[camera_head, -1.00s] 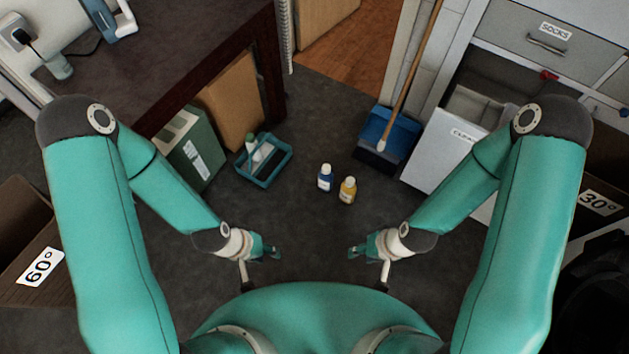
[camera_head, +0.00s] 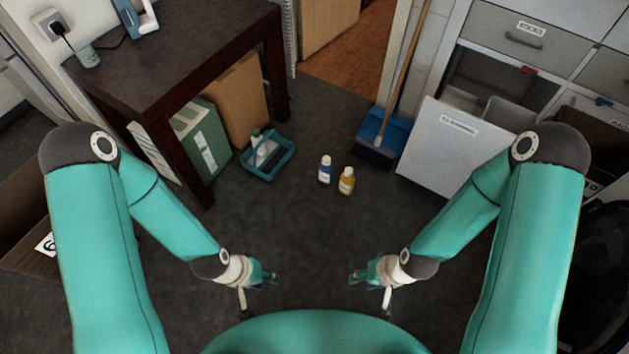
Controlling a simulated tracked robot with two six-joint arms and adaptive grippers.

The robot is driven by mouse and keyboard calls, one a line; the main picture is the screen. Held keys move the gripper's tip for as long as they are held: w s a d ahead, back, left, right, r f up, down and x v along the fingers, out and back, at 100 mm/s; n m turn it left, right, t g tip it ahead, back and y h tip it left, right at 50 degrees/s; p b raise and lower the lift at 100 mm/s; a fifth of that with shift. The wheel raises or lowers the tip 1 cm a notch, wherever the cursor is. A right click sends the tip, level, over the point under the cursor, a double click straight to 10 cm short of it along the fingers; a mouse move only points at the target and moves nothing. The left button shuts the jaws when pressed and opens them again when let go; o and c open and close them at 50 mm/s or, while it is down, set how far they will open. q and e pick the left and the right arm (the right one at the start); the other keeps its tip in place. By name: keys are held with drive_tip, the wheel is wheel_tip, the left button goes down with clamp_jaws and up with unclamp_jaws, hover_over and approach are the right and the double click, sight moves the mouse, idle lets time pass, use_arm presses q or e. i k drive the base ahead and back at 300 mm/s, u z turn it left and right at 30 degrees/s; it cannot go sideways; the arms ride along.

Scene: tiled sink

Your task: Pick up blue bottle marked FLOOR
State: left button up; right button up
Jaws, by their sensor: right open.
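The blue bottle (camera_head: 325,170) with a white cap and a pale label stands upright on the dark floor near the middle of the view. Its label text is too small to read. My right gripper (camera_head: 356,278) is open and empty, below and slightly right of the bottles.
A teal caddy (camera_head: 267,172) with a bottle inside sits on the floor left of the bottles. A blue dustpan (camera_head: 385,137) with a broom stands behind right. A white open panel (camera_head: 452,148) is at right, a dark table (camera_head: 180,55) at left. Floor around the bottles is clear.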

sight(325, 168)
drive_tip(key=u, duration=0.15)
drive_tip(key=k, duration=0.15)
drive_tip(key=z, duration=0.3)
drive_tip(key=i, duration=0.8)
drive_tip(key=u, duration=0.1)
drive_tip(key=k, duration=0.4)
drive_tip(key=u, duration=0.5)
drive_tip(key=i, duration=1.45)
drive_tip(key=z, duration=0.4)
